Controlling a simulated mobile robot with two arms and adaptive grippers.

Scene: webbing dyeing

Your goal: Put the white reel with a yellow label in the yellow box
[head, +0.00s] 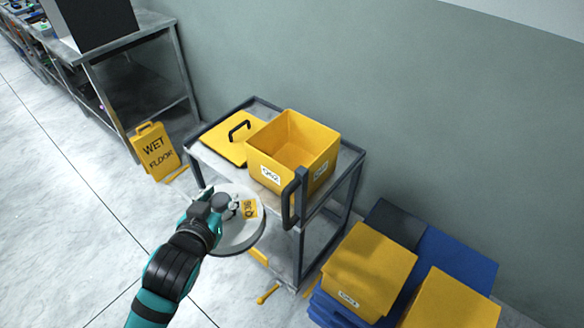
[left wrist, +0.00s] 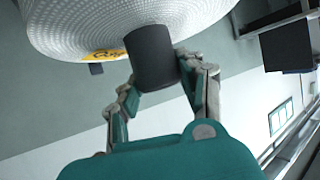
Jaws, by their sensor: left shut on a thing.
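The white reel (head: 238,232) with a yellow label is in front of the cart, off its top, in the head view. My left gripper (head: 226,206) is shut on the reel's dark hub. In the left wrist view both fingers (left wrist: 155,85) close around that hub (left wrist: 151,57), with the reel's white wound side (left wrist: 120,22) above it and part of the yellow label at its edge. The yellow box (head: 278,160) stands open on the cart, up and right of the reel. Its inside looks empty from here. My right gripper is not in view.
The grey cart (head: 215,161) has dark rails and an upright handle (head: 293,200) beside the box. A yellow lid (head: 230,140) lies left of the box. Yellow and blue boxes (head: 368,268) are stacked at lower right. A wet floor sign (head: 155,152) stands at left.

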